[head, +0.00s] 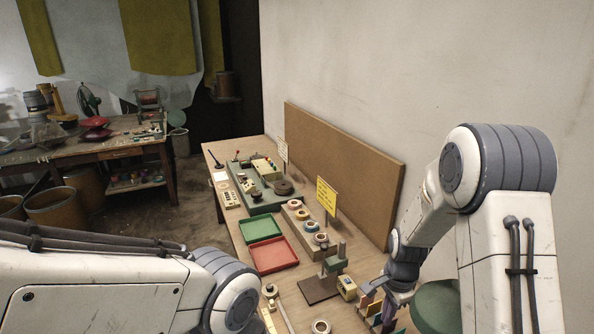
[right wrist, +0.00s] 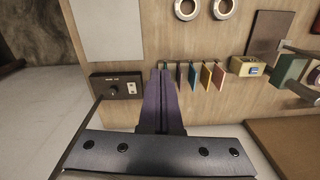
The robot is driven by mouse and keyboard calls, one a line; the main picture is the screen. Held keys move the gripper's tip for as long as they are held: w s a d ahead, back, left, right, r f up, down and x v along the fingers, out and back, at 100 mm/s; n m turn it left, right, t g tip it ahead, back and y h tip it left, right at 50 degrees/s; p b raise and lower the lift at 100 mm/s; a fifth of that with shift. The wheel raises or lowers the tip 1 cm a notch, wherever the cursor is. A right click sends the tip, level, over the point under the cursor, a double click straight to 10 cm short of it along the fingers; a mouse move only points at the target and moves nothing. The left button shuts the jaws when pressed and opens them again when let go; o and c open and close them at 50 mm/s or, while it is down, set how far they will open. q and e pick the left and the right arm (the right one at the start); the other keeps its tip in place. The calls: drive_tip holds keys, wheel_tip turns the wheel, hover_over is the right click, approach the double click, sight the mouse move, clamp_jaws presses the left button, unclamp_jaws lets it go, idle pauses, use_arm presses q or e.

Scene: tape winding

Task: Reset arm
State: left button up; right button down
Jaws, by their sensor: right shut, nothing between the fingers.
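My right arm comes down on the right of the head view. Its gripper (head: 368,293) is above the near right part of the workbench (head: 262,287). In the right wrist view the two dark purple fingers (right wrist: 160,74) lie together with nothing between them. Their tips point toward a row of thin coloured upright plates (right wrist: 206,75); I cannot tell whether they touch. My left arm crosses the lower left of the head view, and its gripper is out of view.
A green tray (head: 243,232) and a red tray (head: 294,263) lie on the bench. Tape rolls (head: 320,239) sit on a holder near a yellow sign (head: 327,197). A dark control box (right wrist: 117,86) and a yellow device (right wrist: 246,67) stand near the plates. A brown board (head: 345,165) leans along the wall.

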drive_tip(key=s+a+r+n+b, duration=0.1)
drive_tip(key=s+a+r+n, duration=0.15)
drive_tip(key=a+n, duration=0.2)
drive_tip(key=s+a+r+n+b, duration=0.1)
drive_tip(key=s+a+r+n, duration=0.15)
drive_tip(key=a, duration=0.35)
use_arm(q)
wheel_tip(320, 180, down, 8)
drive_tip(key=b, duration=0.4)
drive_tip(key=shift+r+b, duration=0.15)
drive_tip(key=shift+b, duration=0.15)
use_arm(e)
drive_tip(key=s+a+r+n, duration=0.1)
drive_tip(key=s+a+n, duration=0.2)
drive_tip(key=s+n, duration=0.4)
drive_tip(key=s+a+r+n+y, duration=0.1)
drive_tip(key=s+a+n, duration=0.3)
drive_tip(key=s+n, duration=0.4)
drive_tip(key=s+r, duration=0.1)
drive_tip(key=s, duration=0.2)
drive_tip(key=shift+s+a, duration=0.2)
drive_tip(key=shift+s, duration=0.05)
drive_tip(key=shift+r, duration=0.1)
